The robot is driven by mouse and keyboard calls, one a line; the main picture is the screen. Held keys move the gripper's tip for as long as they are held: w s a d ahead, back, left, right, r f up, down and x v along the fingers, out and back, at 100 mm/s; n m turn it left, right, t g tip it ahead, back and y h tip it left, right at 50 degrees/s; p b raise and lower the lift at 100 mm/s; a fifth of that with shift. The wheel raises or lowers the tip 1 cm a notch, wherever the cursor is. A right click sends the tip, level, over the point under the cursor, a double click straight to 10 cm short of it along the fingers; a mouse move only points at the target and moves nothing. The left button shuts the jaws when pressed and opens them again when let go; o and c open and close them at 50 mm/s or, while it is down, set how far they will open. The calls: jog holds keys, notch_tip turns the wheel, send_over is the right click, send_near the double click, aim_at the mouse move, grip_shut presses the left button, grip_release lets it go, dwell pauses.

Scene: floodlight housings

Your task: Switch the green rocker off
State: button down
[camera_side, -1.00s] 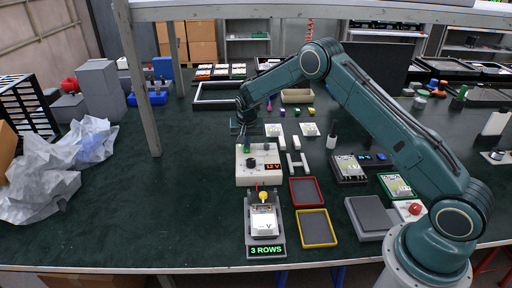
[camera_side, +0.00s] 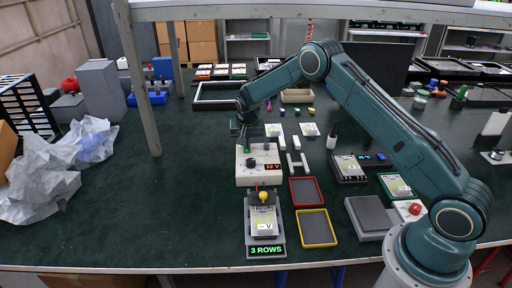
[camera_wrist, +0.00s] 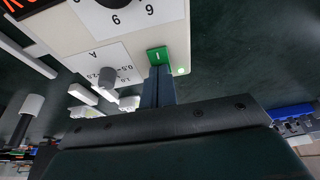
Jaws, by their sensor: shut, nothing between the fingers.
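The green rocker (camera_wrist: 157,54) sits at the edge of a white housing in the wrist view, with a short white mark on its face. A small lit green dot (camera_wrist: 181,71) is beside it. In the side view the white housing (camera_side: 243,178) carries a black knob and a red 12 V display (camera_side: 272,167). My gripper (camera_wrist: 159,72) is shut and empty, its fingertips right at the rocker's near edge. I cannot tell whether they touch it. In the side view my gripper (camera_side: 244,143) is over the housing's far left part and partly hides the rocker.
White plates (camera_side: 273,130) lie behind the housing. The table's left middle is clear.

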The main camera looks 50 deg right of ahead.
jog(key=shift+s+a+f, duration=0.25)
jog(key=shift+s+a, duration=0.3)
jog(key=shift+r, duration=0.55)
jog(key=v, duration=1.3)
jog(key=shift+w+d+r, duration=0.25)
jog(key=shift+w, duration=0.05)
jog(key=shift+w+d, duration=0.1)
jog(key=shift+w+d+r, duration=0.15)
jog(key=shift+w+d, duration=0.25)
jog(key=shift+w, duration=0.15)
